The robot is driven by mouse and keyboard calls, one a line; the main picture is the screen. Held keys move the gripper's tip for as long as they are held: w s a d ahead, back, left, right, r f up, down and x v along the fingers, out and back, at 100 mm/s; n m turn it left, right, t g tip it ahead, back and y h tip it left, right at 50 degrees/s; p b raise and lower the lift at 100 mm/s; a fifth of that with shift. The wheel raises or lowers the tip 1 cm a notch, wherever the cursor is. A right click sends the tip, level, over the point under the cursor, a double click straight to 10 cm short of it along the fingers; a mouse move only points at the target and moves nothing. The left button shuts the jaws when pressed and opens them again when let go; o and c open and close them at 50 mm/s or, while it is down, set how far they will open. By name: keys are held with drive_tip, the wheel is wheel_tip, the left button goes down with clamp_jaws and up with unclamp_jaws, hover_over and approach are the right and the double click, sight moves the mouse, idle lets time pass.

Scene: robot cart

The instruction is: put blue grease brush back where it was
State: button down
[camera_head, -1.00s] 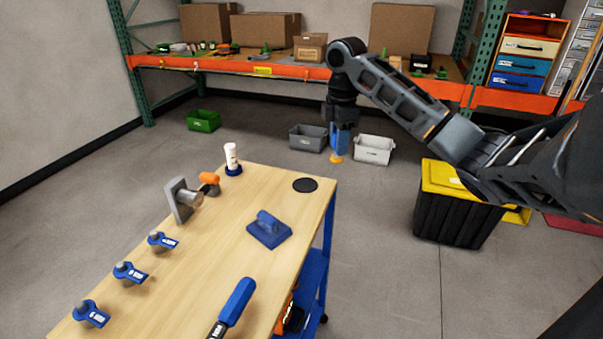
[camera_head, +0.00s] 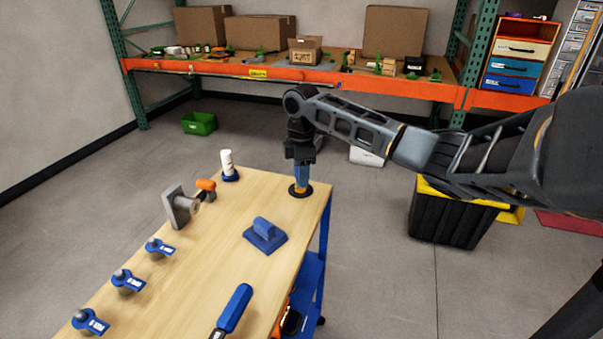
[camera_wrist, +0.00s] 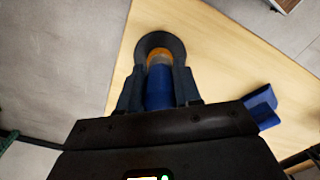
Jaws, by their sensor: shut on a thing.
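My gripper (camera_head: 301,168) is at the far right corner of the wooden cart top (camera_head: 215,262), pointing down. It is shut on the blue grease brush (camera_head: 301,176), which is upright with its orange end down. In the wrist view the blue brush (camera_wrist: 159,88) sits between the two dark fingers, and its orange end is over the black round pad (camera_wrist: 147,42). The pad (camera_head: 308,190) also shows around the brush's foot in the head view. I cannot tell whether the brush touches the pad.
A blue block-handled tool (camera_head: 265,235) lies mid-cart. A white bottle (camera_head: 228,165) on a blue base, a grey bracket (camera_head: 180,207) and several blue-based knobs (camera_head: 127,281) stand along the left side. A blue-handled tool (camera_head: 235,308) lies in front. A yellow-lidded black bin (camera_head: 445,218) stands right.

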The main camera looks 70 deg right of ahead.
drive_tip(key=c, duration=0.8)
unclamp_jaws()
drive_tip(key=shift+r, duration=0.1)
wheel_tip(320, 180, up, 12)
drive_tip(key=shift+f+b, duration=0.1)
drive_tip(key=shift+b, duration=0.4)
